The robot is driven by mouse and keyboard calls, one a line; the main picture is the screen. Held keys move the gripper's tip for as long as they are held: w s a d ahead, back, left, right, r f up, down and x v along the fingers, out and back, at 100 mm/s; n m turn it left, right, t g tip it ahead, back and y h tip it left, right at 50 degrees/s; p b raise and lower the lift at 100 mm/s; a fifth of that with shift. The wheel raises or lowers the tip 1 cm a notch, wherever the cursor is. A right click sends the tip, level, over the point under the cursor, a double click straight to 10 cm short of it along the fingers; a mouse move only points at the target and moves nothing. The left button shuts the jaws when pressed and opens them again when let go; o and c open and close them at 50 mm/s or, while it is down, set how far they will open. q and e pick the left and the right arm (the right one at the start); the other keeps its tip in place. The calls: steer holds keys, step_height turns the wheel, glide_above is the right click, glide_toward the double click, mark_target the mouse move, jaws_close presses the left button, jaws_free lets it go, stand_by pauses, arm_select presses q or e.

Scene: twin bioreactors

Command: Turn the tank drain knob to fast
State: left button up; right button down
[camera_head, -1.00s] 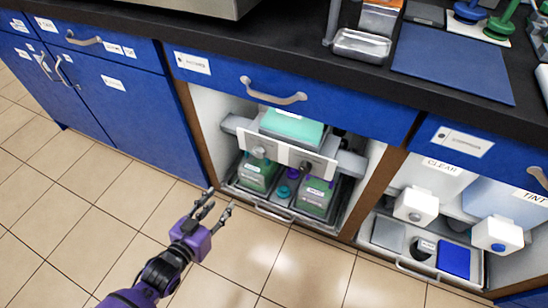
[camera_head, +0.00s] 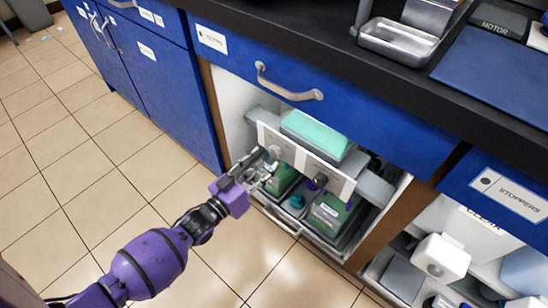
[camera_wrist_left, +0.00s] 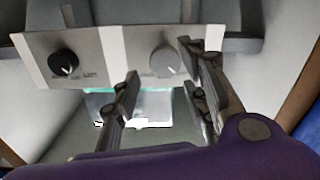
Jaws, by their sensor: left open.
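A pale control panel (camera_head: 297,160) stands across the front of the open cabinet bay. It carries a grey knob (camera_head: 275,152) on its left and a dark knob (camera_head: 320,180) on its right. The wrist view appears upside down, with the dark knob (camera_wrist_left: 63,63) at left and the grey knob (camera_wrist_left: 165,60) at right. I cannot read which one is the tank drain knob, or its setting. My left gripper (camera_head: 266,169) is open in front of the grey knob, its fingers spread to either side in the wrist view (camera_wrist_left: 160,72). I cannot tell whether they touch it. My right gripper is out of view.
A teal-topped tank (camera_head: 316,134) sits behind the panel. Green-filled boxes (camera_head: 331,213) stand below on a tray with a handle (camera_head: 282,222). A blue drawer front with a handle (camera_head: 290,85) overhangs the bay. The tiled floor (camera_head: 100,170) at left is clear.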

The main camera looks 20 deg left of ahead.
mark_target(275, 156)
arm_select(q)
steer(key=shift+b+x, duration=0.45)
steer(key=shift+x, duration=1.65)
steer(key=shift+d, duration=0.15)
steer(key=c, duration=1)
